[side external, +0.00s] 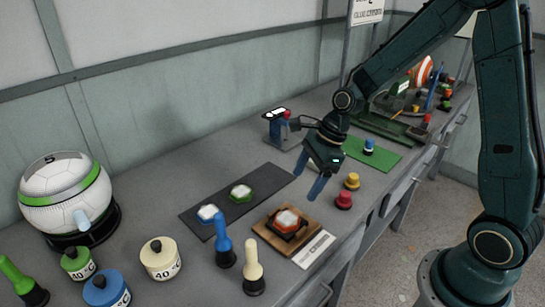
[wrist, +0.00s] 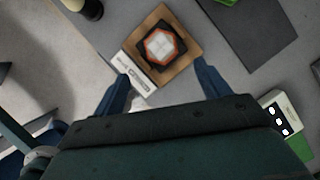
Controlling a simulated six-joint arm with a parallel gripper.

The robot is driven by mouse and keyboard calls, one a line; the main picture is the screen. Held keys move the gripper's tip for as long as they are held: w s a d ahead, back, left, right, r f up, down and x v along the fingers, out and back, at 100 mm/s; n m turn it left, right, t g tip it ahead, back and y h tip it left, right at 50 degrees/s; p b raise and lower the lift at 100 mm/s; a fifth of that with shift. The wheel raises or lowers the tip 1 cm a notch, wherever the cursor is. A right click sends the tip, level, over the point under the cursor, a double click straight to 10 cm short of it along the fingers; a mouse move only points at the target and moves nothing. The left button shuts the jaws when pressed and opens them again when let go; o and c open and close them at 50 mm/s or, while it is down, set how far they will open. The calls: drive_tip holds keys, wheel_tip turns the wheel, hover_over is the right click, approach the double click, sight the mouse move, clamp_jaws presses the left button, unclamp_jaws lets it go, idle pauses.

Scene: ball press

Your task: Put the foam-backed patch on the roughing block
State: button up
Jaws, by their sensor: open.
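An orange-rimmed hexagonal patch with a white top (side external: 287,219) sits on a black piece on a square wooden block (side external: 264,234). In the wrist view the patch (wrist: 160,44) and the block (wrist: 187,67) lie just ahead of my fingers. A green-rimmed patch (side external: 241,192) and a blue-rimmed patch (side external: 208,213) lie on a dark mat (side external: 190,219) beside the block. I cannot tell any foam backing. My gripper (side external: 309,175) is open and empty, above the table, behind and right of the block. Its spread fingers also show in the wrist view (wrist: 162,78).
A white label card (side external: 314,249) lies by the block's front edge. Blue (side external: 224,250) and cream (side external: 253,272) handled tools stand nearby, with several canisters and a ball (side external: 66,195) at left. Yellow (side external: 352,181) and red (side external: 344,200) knobs stand right of my gripper.

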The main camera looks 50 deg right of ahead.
drive_tip(key=shift+d+r, duration=0.15)
drive_tip(key=shift+r, duration=0.15)
drive_tip(key=shift+s, duration=0.1)
idle(0.3)
drive_tip(key=s+r+n+t+h, duration=0.3)
drive_tip(key=s+r+n, duration=1.4)
drive_tip(key=n, duration=0.7)
drive_tip(key=s+h, duration=0.1)
drive_tip(key=s, duration=0.2)
drive_tip(key=shift+d, duration=0.35)
